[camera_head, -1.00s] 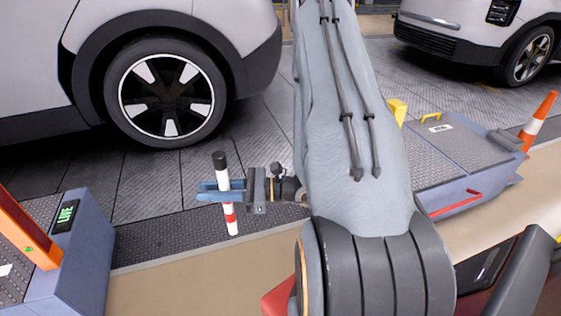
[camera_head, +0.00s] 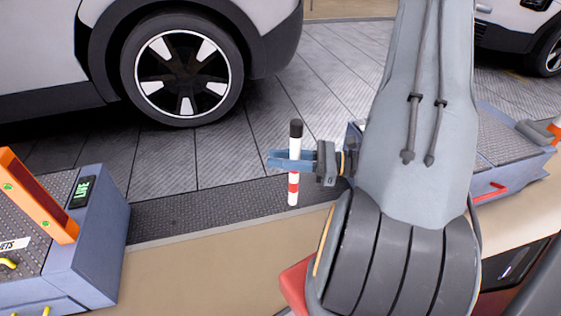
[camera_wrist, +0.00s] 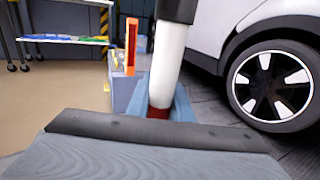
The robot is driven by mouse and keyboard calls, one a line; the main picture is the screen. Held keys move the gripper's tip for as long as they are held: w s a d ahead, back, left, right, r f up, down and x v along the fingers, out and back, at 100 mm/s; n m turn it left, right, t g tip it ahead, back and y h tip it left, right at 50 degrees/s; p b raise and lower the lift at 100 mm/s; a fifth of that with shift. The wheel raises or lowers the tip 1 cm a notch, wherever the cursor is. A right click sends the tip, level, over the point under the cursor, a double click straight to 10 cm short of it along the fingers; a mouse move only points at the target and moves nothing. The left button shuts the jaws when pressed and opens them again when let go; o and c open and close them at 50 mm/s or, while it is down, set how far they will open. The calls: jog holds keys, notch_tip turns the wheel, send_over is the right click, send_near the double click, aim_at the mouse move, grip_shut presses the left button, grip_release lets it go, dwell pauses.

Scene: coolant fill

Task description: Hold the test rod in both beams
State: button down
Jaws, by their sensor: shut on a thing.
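The test rod (camera_head: 294,170) is white with a black top and a red band near its lower end. My gripper (camera_head: 291,159) has blue fingers shut around the rod and holds it nearly upright above the dark floor strip. In the wrist view the rod (camera_wrist: 168,65) stands close in front of the camera, its lower part hidden. An orange upright bar (camera_head: 38,195) with a dark face stands on a blue-grey cabinet (camera_head: 95,235) at the left. The cabinet has a small green-lit display (camera_head: 82,191). The rod is well right of the bar and apart from it.
A car with a large wheel (camera_head: 182,72) stands behind on the left. Another blue-grey cabinet (camera_head: 490,185) with a red handle is at the right, partly hidden by my arm. Open floor lies between the cabinets. A cone shows at the far right.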

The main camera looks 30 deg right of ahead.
jog(key=w+d+b, duration=0.3)
jog(key=w+b, duration=0.1)
jog(key=w, duration=0.6)
jog(key=shift+b, duration=0.3)
dwell(0.8)
jog(key=shift+w+a, duration=0.1)
jog(key=shift+w, duration=0.05)
dwell(0.7)
